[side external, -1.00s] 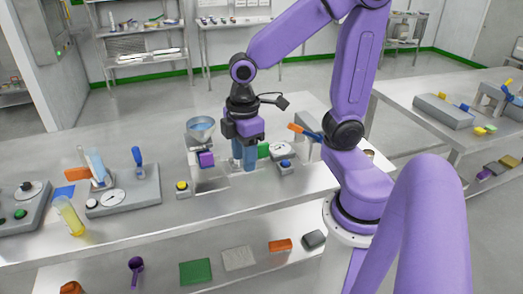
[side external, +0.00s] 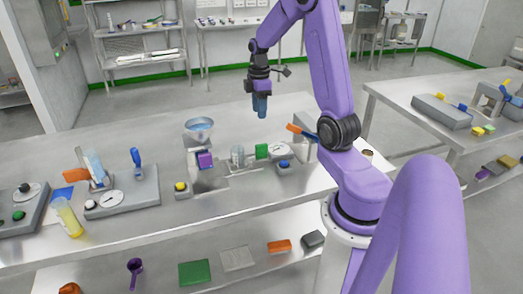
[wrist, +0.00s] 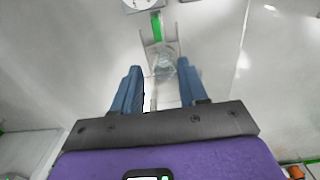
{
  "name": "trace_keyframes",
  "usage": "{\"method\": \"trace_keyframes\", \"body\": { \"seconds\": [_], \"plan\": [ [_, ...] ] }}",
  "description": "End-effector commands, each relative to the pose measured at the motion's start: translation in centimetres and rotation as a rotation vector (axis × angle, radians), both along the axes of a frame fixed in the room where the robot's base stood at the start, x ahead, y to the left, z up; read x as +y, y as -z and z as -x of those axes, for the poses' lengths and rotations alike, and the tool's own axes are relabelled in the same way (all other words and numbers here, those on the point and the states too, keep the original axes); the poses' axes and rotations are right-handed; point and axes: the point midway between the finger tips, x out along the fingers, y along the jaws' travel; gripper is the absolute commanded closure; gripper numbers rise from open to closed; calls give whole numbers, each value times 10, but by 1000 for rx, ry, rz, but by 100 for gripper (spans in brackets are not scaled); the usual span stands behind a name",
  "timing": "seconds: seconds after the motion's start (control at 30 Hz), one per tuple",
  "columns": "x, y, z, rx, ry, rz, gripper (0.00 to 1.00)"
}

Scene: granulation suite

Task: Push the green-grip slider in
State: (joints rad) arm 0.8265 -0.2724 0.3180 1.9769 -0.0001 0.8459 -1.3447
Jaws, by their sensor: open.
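The green grip (side external: 262,151) of the slider sits on the bench in the side view, between a clear glass vessel (side external: 237,155) and a grey unit with a round dial (side external: 280,150). In the wrist view the green grip (wrist: 156,24) shows as a narrow strip at top centre, beyond the glass vessel (wrist: 164,68). My gripper (side external: 262,112) is raised above the bench, clear of the slider, with its blue fingers pointing down. In the wrist view my gripper (wrist: 160,68) is open, and nothing is held between the fingers. How far in the slider stands is unclear.
A hopper (side external: 199,128) with a purple block (side external: 205,160) stands left of the glass vessel. An orange-ended lever (side external: 296,129) is at the right.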

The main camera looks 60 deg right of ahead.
Motion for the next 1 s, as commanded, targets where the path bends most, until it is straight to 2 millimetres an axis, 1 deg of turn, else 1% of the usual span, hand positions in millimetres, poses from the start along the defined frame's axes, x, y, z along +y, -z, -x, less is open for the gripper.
{"method": "trace_keyframes", "body": {
  "seconds": [0.03, 0.1, 0.27, 0.37, 0.7, 1.0],
  "plan": [
    [-6, 1, 2, 1, 5, -1, 57],
    [-10, 3, 3, 1, 6, -1, 57],
    [-11, 16, 4, 4, 5, -2, 57],
    [-10, 31, 4, 6, 5, -4, 57],
    [-10, 95, 5, 6, 5, -4, 57],
    [-9, 145, 4, 4, 5, -3, 57]
  ]
}}
